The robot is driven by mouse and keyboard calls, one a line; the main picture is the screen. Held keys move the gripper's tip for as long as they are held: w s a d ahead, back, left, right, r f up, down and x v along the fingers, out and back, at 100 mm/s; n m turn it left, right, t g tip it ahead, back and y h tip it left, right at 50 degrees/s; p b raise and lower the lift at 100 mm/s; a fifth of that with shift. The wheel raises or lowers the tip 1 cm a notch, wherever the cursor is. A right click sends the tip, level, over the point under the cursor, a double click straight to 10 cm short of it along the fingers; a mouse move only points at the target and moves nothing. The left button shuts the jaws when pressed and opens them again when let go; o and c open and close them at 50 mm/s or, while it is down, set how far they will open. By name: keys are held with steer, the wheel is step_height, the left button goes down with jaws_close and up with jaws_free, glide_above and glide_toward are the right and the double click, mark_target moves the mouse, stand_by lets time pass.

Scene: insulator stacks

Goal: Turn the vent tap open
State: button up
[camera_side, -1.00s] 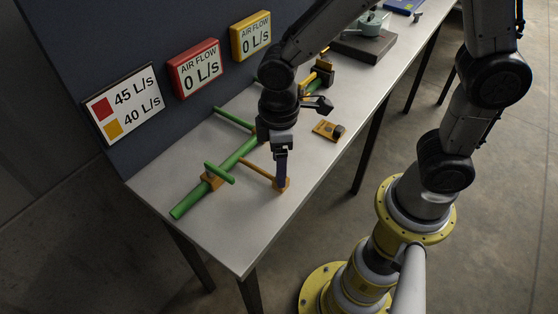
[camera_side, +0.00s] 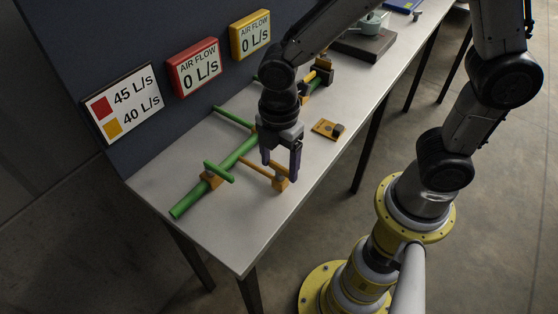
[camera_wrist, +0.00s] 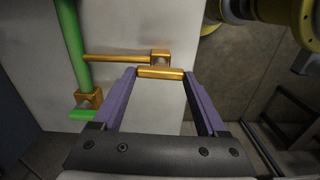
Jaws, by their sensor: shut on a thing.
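An orange vent tap (camera_side: 281,184) sits at the near end of a thin orange branch pipe (camera_side: 257,169). In the wrist view its orange bar handle (camera_wrist: 160,73) lies roughly parallel to the branch pipe (camera_wrist: 115,58), beside a square orange block (camera_wrist: 160,57). My gripper (camera_side: 280,172) points down over the tap. It also shows in the wrist view (camera_wrist: 160,76), its two purple fingers shut on the ends of the handle. The side view partly hides the contact.
A green pipe (camera_side: 187,200) with green cross bars runs along the table (camera_side: 250,215). A red air-flow display (camera_side: 196,66) and a yellow one (camera_side: 250,35) both read 0 L/s. A sign (camera_side: 124,103) reads 45 and 40 L/s. An orange plate (camera_side: 327,129) lies to the right.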

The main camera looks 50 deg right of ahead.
mark_target(279, 168)
steer(key=shift+r+n, duration=0.1)
steer(key=shift+n, duration=0.2)
stand_by(0.4)
steer(key=o, duration=1.3)
step_height(279, 168, up, 14)
